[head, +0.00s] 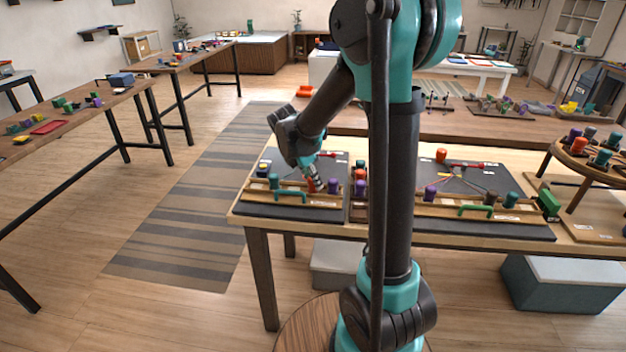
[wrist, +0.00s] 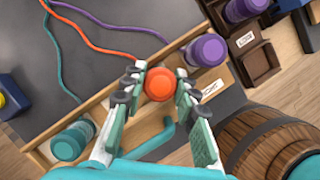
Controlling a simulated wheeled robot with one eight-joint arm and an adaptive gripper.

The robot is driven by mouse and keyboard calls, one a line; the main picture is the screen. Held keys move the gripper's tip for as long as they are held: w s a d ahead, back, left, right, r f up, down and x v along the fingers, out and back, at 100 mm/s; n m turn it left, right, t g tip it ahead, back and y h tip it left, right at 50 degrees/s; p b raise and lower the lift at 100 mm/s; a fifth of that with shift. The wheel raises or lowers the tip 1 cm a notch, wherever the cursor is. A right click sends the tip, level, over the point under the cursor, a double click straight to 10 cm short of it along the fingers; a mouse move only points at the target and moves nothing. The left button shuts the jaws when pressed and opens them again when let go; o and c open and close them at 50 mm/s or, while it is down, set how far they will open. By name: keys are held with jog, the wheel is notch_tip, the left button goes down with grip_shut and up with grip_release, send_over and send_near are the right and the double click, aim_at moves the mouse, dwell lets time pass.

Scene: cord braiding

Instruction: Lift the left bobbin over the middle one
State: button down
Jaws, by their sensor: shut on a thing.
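An orange bobbin (wrist: 159,84) sits between the two fingers of my gripper (wrist: 158,92) in the wrist view. In the head view my gripper (head: 314,184) points down over the wooden bobbin rack, shut on the orange bobbin (head: 311,187). A teal bobbin (wrist: 72,142) stands at the left of the rack, also in the head view (head: 273,181). A purple bobbin (wrist: 206,50) stands to the right, also in the head view (head: 333,186). Whether the orange bobbin is clear of the rack cannot be told. Teal, orange and purple cords cross the dark mat (wrist: 110,65).
A teal handle (head: 291,194) is on the front of the rack. A second rack with several bobbins (head: 465,200) is to the right on the same table. My arm hides part of the table between them. A wooden barrel (wrist: 265,140) shows at lower right in the wrist view.

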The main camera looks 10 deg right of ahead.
jog(key=c, duration=1.1)
grip_release()
jog(key=shift+r, duration=0.1)
jog(key=v, duration=1.2)
jog(key=s+d+f+m, duration=0.2)
jog(key=s+f+m, duration=0.1)
jog(key=m, duration=0.1)
jog(key=s+d+f+m+y, duration=0.1)
jog(key=s+d+f+m, duration=0.1)
jog(key=s+f+m, duration=0.1)
jog(key=s+d+f+m+y, duration=0.1)
jog(key=s+d+f+m, duration=0.1)
jog(key=s+m, duration=0.3)
jog(key=shift+d+f+m+t, duration=0.3)
jog(key=shift+f+t, duration=0.1)
jog(key=shift+f, duration=0.25)
jog(key=s+d+f+m+t+y, duration=0.1)
jog(key=s+f+m+y, duration=0.1)
jog(key=s+f+m, duration=0.4)
jog(key=s+m, duration=0.3)
jog(key=m, duration=0.1)
jog(key=shift+d+f+m, duration=0.25)
jog(key=shift+f+m, duration=0.15)
